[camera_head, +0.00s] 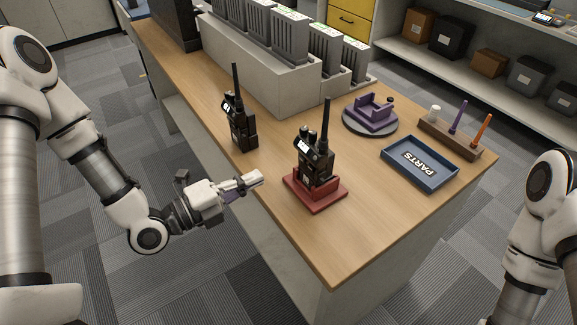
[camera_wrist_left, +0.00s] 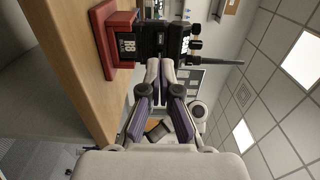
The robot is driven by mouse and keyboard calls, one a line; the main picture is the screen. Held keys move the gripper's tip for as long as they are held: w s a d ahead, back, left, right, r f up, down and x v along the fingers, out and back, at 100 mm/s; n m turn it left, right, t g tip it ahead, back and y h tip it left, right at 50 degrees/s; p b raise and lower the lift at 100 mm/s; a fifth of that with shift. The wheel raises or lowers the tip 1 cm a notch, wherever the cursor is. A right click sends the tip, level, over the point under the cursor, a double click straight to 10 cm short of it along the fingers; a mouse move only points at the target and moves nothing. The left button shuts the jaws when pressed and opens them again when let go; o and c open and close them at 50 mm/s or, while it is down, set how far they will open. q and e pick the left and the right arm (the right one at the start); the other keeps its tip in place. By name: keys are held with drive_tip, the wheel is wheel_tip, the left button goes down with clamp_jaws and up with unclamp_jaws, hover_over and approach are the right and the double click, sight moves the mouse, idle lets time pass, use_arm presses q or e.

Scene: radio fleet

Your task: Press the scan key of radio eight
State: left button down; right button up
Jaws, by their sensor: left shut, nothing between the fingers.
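A black radio (camera_head: 317,165) with an upright antenna stands in a red base (camera_head: 316,190) on the table. In the left wrist view this radio (camera_wrist_left: 150,40) appears sideways in its red base (camera_wrist_left: 114,40), with a white label that seems to read R8. My left gripper (camera_head: 258,178) is shut and empty, at the table's left edge, left of the red base. In the left wrist view its fingertips (camera_wrist_left: 160,62) point at the radio; I cannot tell if they touch. The scan key is not distinguishable. My right gripper is out of view; only part of its arm shows.
A second black radio (camera_head: 239,130) stands further back on the table (camera_head: 345,235). A blue PARTS tray (camera_head: 419,182), a purple fixture on a round grey base (camera_head: 370,128) and a brown holder (camera_head: 449,136) with upright tools are to the right. Grey units stand on a raised block (camera_head: 258,70) behind.

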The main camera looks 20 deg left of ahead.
sight(299, 157)
use_arm(q)
drive_tip(key=x, duration=0.9)
drive_tip(key=shift+p, duration=0.35)
